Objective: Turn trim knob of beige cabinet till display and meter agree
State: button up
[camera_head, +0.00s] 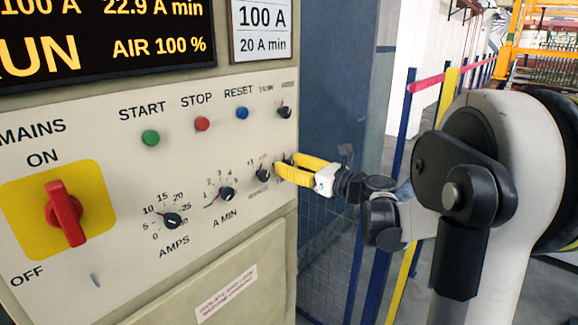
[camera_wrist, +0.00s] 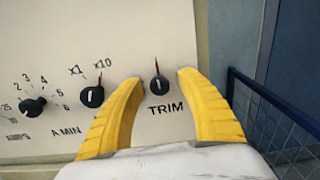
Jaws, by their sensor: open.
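The beige cabinet (camera_head: 110,110) fills the left of the head view. Its dark display (camera_head: 110,35) reads 100 A, 22.9 A min, RUN and AIR 100 %. A white framed panel (camera_head: 262,29) beside it reads 100 A and 20 A min. The black TRIM knob (camera_wrist: 158,88) shows in the wrist view, its white mark roughly upright below a red line. My gripper (camera_wrist: 160,77) is open, its yellow fingers either side of the knob, with gaps visible. In the head view my gripper (camera_head: 283,168) is at the panel's right edge and mostly hides that knob. No needle meter is visible.
Left of TRIM are the x1/x10 knob (camera_wrist: 92,95) and the A MIN dial (camera_wrist: 33,106). The head view shows the AMPS knob (camera_head: 172,220), red mains switch (camera_head: 65,213) and START button (camera_head: 150,138). A blue mesh fence (camera_wrist: 275,120) stands to the right.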

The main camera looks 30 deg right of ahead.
jog(key=shift+c, duration=0.5)
grip_shut()
jog(key=shift+n, duration=0.3)
jog(key=n, duration=0.5)
jog(key=shift+n, duration=0.3)
jog(key=n, duration=0.5)
jog(key=shift+n, duration=0.3)
jog(key=shift+o, duration=0.5)
grip_release()
